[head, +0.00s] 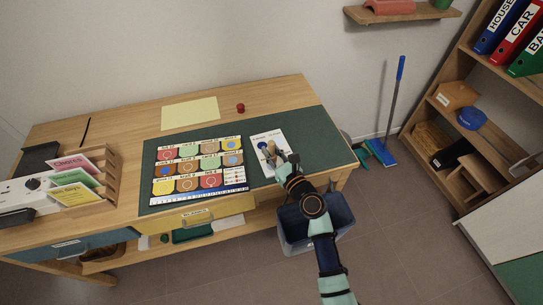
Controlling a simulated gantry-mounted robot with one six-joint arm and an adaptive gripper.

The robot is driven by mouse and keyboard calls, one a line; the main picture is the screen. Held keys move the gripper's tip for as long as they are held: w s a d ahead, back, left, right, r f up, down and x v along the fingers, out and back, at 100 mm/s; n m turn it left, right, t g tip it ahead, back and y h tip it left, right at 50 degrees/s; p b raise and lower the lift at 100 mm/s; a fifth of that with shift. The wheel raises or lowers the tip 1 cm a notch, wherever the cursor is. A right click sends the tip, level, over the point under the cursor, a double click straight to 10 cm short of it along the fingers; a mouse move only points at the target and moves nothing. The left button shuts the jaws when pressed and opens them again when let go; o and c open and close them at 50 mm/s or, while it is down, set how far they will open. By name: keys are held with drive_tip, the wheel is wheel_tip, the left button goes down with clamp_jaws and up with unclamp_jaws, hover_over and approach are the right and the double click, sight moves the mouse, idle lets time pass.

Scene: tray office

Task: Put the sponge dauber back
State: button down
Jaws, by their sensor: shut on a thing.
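My gripper (279,158) reaches over the green desk mat from the lower right and is shut on a small tan thing (271,147), which looks like the sponge dauber. It is over a white card (258,158) with small printing on it. The dauber's lower end and any contact with the card are too small to make out. A board with rows of coloured squares (198,168), several bearing round marks, lies left of the card.
The green mat (310,135) is clear right of the card. A small red thing (241,108) and a cream sheet (190,113) lie behind the mat. A card rack (100,172) stands at the left. A blue bin (295,237) sits below the desk's front edge.

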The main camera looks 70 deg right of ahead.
drive_tip(key=c, duration=1)
unclamp_jaws()
drive_tip(key=shift+r, duration=0.2)
drive_tip(key=shift+s+a, duration=0.1)
drive_tip(key=shift+s, duration=0.15)
drive_tip(key=p+v, duration=0.2)
drive_tip(key=v, duration=0.9)
drive_tip(key=shift+s+a+p, duration=0.15)
drive_tip(key=shift+s+p, duration=0.05)
drive_tip(key=shift+p, duration=0.2)
drive_tip(key=shift+w, duration=0.1)
